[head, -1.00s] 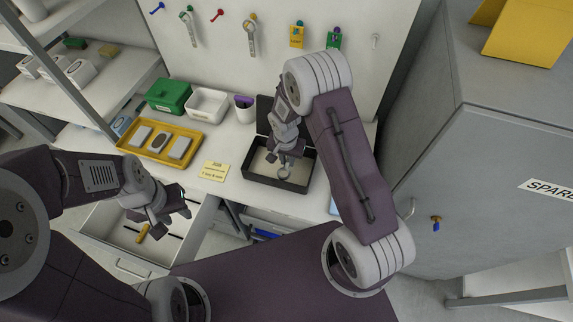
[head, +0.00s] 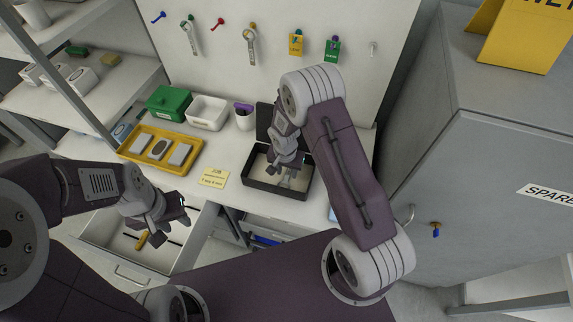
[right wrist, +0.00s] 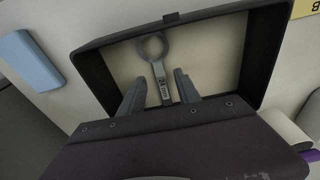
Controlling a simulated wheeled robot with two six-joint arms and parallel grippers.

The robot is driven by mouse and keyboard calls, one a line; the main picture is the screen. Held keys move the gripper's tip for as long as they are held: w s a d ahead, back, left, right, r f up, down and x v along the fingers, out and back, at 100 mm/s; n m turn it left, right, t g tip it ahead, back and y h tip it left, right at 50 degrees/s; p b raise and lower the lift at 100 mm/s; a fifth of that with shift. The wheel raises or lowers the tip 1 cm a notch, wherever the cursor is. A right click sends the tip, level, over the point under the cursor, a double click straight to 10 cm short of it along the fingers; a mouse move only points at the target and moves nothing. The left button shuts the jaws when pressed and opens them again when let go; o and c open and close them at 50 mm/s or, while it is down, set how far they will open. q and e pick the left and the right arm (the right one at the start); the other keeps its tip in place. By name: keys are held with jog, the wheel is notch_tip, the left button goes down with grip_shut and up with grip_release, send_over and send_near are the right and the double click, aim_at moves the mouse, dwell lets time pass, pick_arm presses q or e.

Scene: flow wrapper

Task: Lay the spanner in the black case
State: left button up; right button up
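The grey spanner (right wrist: 158,62), with a ring end and a dark label on its handle, lies on the pale floor of the black case. In the right wrist view its ring points away from my right gripper (right wrist: 160,90), whose two fingers stand apart on either side of the handle with gaps. In the head view that gripper (head: 285,168) is low over the open black case (head: 262,188) and partly hides the spanner. The case's lid (head: 266,118) stands up at the back. My left gripper (head: 171,208) looks open and empty above the open drawer.
A yellow tray (head: 128,152) with several grey blocks, a green box (head: 170,101), a white bin (head: 208,110) and a cup (head: 244,119) stand left of the case. A note (head: 213,177) lies in front. The open drawer (head: 105,240) holds a yellow-handled tool (head: 143,240).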

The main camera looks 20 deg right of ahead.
aim_at(286, 180)
notch_tip(286, 180, up, 10)
jog(key=s+f, duration=0.1)
jog(key=s+d+r+n, duration=0.1)
jog(key=s+r+n, duration=0.2)
jog(key=s, duration=0.4)
jog(key=s+d+r+n+y, duration=0.1)
jog(key=s+r+n, duration=0.2)
jog(key=s, duration=0.5)
jog(key=shift+r+n+b, duration=0.3)
jog(key=shift+r+b, duration=0.05)
jog(key=shift+r, duration=0.2)
jog(key=shift+s, duration=0.2)
jog(key=shift+w, duration=0.15)
